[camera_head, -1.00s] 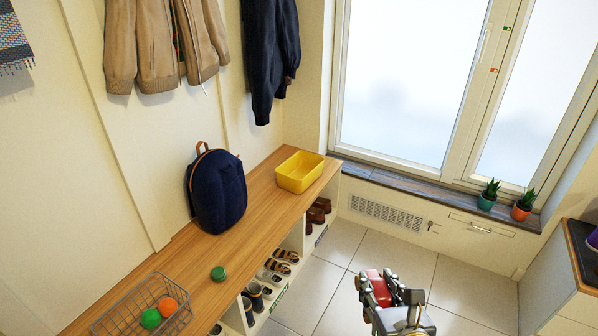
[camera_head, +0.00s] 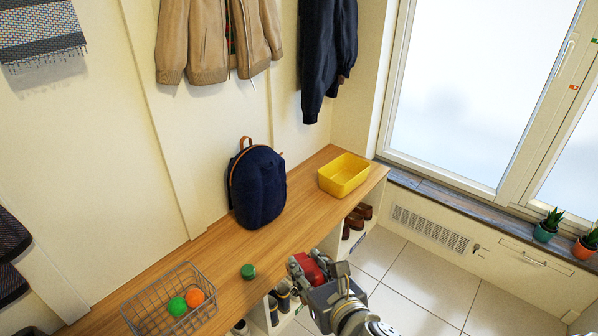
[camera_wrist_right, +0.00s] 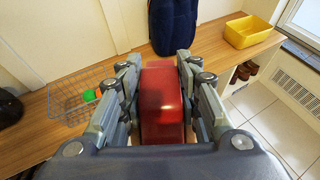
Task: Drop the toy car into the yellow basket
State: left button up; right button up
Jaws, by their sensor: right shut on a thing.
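The yellow basket (camera_head: 344,176) stands on the far end of the wooden bench, and its open top faces up. It also shows at the upper right of the right wrist view (camera_wrist_right: 248,31). My right gripper (camera_head: 306,268) is shut on the red toy car (camera_head: 312,267), in front of the bench's front edge and nearer to me than the basket. In the right wrist view the red car (camera_wrist_right: 162,100) sits between the two fingers, and its lower part is hidden. My left gripper is not in view.
A dark blue backpack (camera_head: 257,187) stands on the bench (camera_head: 215,258) left of the basket. A wire basket (camera_head: 150,304) with a green and an orange ball is at the near end. A green round object (camera_head: 248,271) lies between. Shoes (camera_head: 357,216) fill the cubbies below.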

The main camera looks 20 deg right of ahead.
aim_at(344, 176)
jog(key=i+l+u, duration=0.25)
jog(key=l, duration=0.5)
jog(key=l+u, duration=0.25)
jog(key=l, duration=0.45)
jog(key=i+l+u, duration=0.1)
jog(key=l+u, duration=0.2)
jog(key=l, duration=0.5)
